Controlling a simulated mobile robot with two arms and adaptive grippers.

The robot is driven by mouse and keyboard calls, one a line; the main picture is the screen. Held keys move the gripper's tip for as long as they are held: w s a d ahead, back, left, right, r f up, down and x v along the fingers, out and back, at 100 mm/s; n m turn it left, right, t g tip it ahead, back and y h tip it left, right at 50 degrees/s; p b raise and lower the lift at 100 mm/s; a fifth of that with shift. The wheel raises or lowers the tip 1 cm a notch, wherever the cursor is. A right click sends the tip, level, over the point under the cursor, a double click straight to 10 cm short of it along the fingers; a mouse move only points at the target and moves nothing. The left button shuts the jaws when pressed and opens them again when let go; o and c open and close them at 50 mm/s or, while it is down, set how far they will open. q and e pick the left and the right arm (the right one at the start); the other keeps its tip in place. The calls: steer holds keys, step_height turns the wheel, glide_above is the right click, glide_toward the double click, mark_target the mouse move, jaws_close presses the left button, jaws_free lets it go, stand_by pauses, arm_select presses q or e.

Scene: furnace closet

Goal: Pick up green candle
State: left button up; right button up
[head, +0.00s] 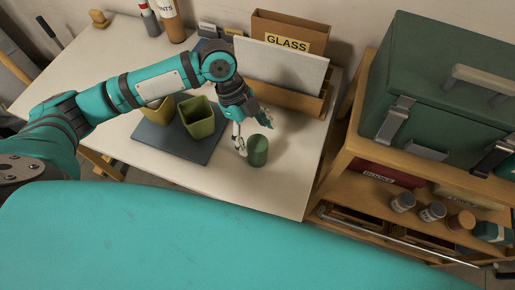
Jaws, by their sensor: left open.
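The green candle (258,151) is a short dark green cylinder standing upright on the white table (276,190), near its right front part. My left gripper (245,138) comes down from the teal arm just beside the candle, on its left and far side. It is open. One pale finger shows close to the candle's left edge; whether it touches cannot be told. The other finger is partly hidden or hard to make out. My right gripper is not in view.
A green cup (199,122) and a yellowish cup (157,112) stand on a dark mat (168,141) left of the gripper. Behind are a white panel (279,65) and a box labelled GLASS (284,40). A wooden shelf (352,141) with a green toolbox (420,90) stands right.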

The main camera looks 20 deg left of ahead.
mark_target(256, 141)
arm_select(q)
steer(key=p+x, duration=0.1)
steer(key=x, duration=0.4)
steer(key=shift+a, duration=0.2)
steer(key=c, duration=1.4)
steer(key=shift+c, duration=0.2)
